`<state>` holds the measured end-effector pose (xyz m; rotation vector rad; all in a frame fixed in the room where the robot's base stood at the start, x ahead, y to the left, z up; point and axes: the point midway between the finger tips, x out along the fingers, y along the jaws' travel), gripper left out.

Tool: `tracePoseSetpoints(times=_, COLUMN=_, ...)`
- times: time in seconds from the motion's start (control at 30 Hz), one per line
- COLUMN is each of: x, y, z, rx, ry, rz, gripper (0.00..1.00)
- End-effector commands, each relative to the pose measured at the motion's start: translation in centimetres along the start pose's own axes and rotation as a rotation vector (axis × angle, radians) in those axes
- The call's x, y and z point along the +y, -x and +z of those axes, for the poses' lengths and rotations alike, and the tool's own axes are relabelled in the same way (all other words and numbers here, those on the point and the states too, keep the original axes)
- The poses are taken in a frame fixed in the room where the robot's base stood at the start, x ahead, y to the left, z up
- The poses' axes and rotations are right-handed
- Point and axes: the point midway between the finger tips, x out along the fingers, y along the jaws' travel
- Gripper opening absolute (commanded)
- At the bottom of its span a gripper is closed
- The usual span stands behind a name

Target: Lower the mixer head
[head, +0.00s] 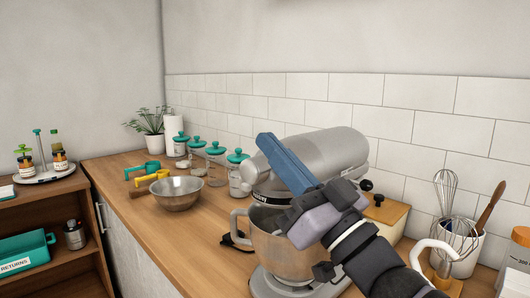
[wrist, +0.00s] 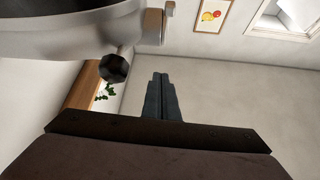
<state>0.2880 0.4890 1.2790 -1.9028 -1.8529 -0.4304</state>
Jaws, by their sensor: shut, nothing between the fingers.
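The stand mixer has a silver head (head: 335,148), a steel bowl (head: 262,230) with a handle on its left, and a base (head: 275,285) on the counter. The head lies low over the bowl; my arm hides part of the gap, so I cannot tell whether it is fully down. My gripper (head: 268,142) is shut and empty, its blue fingers in front of the head's left part. In the wrist view the shut fingertips (wrist: 160,76) point past the mixer head (wrist: 65,38) and its dark knob (wrist: 115,68). I see no clear contact.
A metal mixing bowl (head: 176,192), teal-lidded jars (head: 215,165) and measuring cups (head: 146,177) stand left on the wooden counter (head: 190,235). A utensil crock (head: 455,245) with whisks stands at the right. The tiled wall (head: 400,105) is close behind the mixer.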

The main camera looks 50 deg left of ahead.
Motion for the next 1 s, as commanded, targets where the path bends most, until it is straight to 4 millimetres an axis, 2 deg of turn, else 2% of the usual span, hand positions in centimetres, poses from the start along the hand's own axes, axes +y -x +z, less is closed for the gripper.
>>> tracePoseSetpoints(times=0.03, x=0.2, y=1.5, z=0.5, rx=-0.002, ry=0.001, rz=0.005, gripper=0.00)
tracePoseSetpoints(times=0.1, x=0.3, y=2.9, z=0.4, rx=-0.001, ry=0.001, rz=0.004, gripper=0.00)
tracePoseSetpoints(times=0.4, x=0.4, y=7.3, z=0.1, rx=0.003, ry=0.001, rz=0.002, gripper=0.00)
tracePoseSetpoints(times=0.6, x=0.4, y=8.4, z=0.1, rx=0.003, ry=0.000, rz=0.000, gripper=0.00)
tracePoseSetpoints(times=0.87, x=0.4, y=8.5, z=0.0, rx=0.003, ry=0.000, rz=0.000, gripper=0.00)
tracePoseSetpoints(times=1.0, x=1.6, y=8.4, z=-0.5, rx=-0.010, ry=0.010, rz=0.043, gripper=0.00)
